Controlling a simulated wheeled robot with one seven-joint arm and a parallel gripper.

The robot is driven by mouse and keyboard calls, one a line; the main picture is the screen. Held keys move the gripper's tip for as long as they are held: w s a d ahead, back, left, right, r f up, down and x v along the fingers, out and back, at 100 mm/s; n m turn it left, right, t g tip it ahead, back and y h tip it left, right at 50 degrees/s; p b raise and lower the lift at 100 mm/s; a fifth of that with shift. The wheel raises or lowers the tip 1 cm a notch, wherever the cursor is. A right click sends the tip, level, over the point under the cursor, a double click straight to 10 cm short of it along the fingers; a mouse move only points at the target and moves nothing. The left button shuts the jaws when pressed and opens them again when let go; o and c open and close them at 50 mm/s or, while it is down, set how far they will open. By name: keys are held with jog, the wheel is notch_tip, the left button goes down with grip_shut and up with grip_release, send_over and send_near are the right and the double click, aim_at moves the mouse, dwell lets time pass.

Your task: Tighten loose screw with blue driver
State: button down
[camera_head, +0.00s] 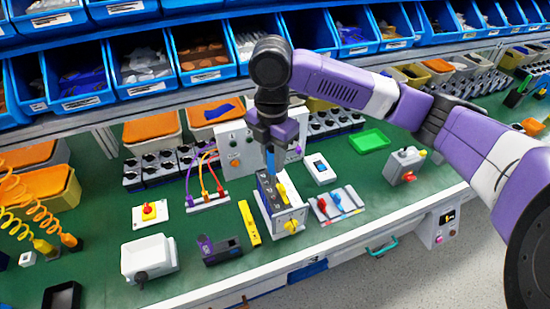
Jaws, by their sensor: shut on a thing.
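My gripper (269,144) is shut on the blue driver (270,161). The driver points down, roughly upright, and its lower end is at the top of the rotary switch (268,206). The switch is a grey and white block with dark parts and a yellow handle (292,226) on its front; another yellow piece shows at its upper right. The loose screw is too small to make out. I cannot tell whether the driver tip touches it.
A yellow tool (249,223) lies just left of the switch. A control box stands close behind. Blue bins (143,64) line the shelves above. Green bench (345,180) shows bare between things.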

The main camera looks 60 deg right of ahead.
jog(key=shift+d+n, duration=0.25)
jog(key=shift+n, duration=0.05)
jog(key=shift+a, duration=0.1)
